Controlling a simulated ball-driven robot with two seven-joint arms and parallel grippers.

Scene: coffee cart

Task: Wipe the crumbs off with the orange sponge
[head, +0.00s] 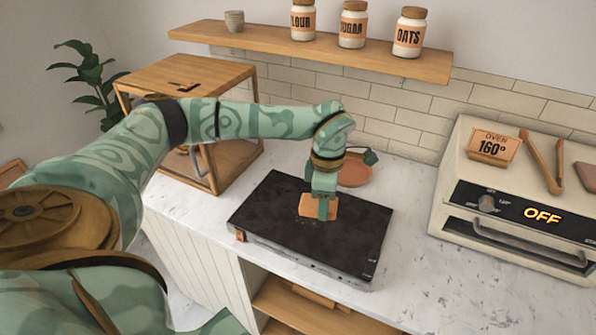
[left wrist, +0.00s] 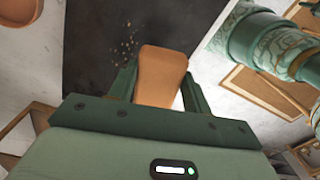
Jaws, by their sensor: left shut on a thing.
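The orange sponge (head: 309,206) is in my left gripper (head: 322,208), over the dark flat plate (head: 270,206) on the counter. In the left wrist view the sponge (left wrist: 162,68) sits between the two fingers of my left gripper (left wrist: 160,90), which is shut on it. Crumbs (left wrist: 127,45) lie on the dark plate (left wrist: 90,60) beside the sponge in the left wrist view. Whether the sponge touches the plate is hard to tell. My right gripper is in neither view.
An orange-brown round dish (head: 355,172) stands behind the plate. A wooden case (head: 190,75) is at the back left. A cream oven (head: 520,190) reading OFF stands at right, with tongs (head: 541,160) on top. The marble counter (head: 410,235) is bare between plate and oven.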

